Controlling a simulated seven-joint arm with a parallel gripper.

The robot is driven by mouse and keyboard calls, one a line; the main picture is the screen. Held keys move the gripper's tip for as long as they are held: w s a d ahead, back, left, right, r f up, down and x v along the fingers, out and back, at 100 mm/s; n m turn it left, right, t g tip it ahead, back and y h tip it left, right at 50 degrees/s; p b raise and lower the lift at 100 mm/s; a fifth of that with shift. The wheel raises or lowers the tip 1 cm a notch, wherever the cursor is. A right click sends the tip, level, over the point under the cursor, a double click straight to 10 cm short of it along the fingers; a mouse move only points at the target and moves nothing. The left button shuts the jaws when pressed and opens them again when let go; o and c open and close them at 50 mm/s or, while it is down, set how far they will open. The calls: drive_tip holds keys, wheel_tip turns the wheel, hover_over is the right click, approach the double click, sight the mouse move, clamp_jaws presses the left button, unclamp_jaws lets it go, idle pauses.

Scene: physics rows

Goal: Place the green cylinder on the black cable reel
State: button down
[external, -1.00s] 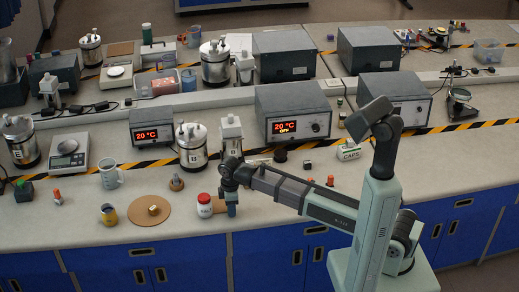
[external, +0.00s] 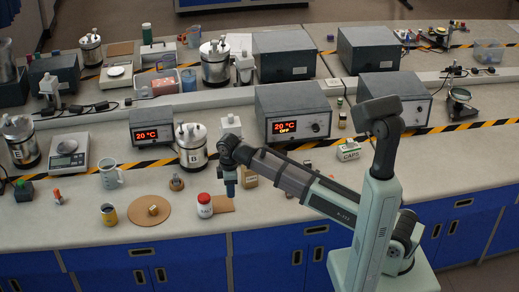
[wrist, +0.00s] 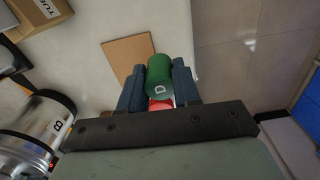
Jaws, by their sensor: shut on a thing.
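My gripper (external: 229,190) hangs above the front of the bench, near the small brown board. The cylinder sits between the two dark fingers and appears clear of the bench. In the external view the fingers hide it. I cannot pick out the black cable reel with certainty in either view.
A white jar with a red lid (external: 205,205) stands left of my gripper, beside a brown board (external: 224,204). A round cork mat (external: 150,222) and a yellow-and-dark cup (external: 109,215) are further left. A steel canister (external: 192,152) and heater box (external: 292,112) stand behind.

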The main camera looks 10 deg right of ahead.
drive_tip(key=r, duration=0.5)
drive_tip(key=w+r, duration=0.1)
drive_tip(key=r, duration=0.2)
drive_tip(key=shift+d+r, duration=0.15)
drive_tip(key=shift+d, duration=0.05)
drive_tip(key=w+d, duration=0.5)
drive_tip(key=w, duration=0.3)
drive_tip(key=w+d, duration=0.5)
drive_tip(key=w, duration=0.3)
drive_tip(key=m, duration=0.1)
hover_over(281, 153)
wheel_tip(281, 153, down, 4)
drive_tip(key=shift+w+f, duration=0.1)
drive_tip(key=shift+f, duration=5.5)
drive_tip(key=shift+f, duration=0.1)
drive_tip(key=c, duration=0.8)
unclamp_jaws()
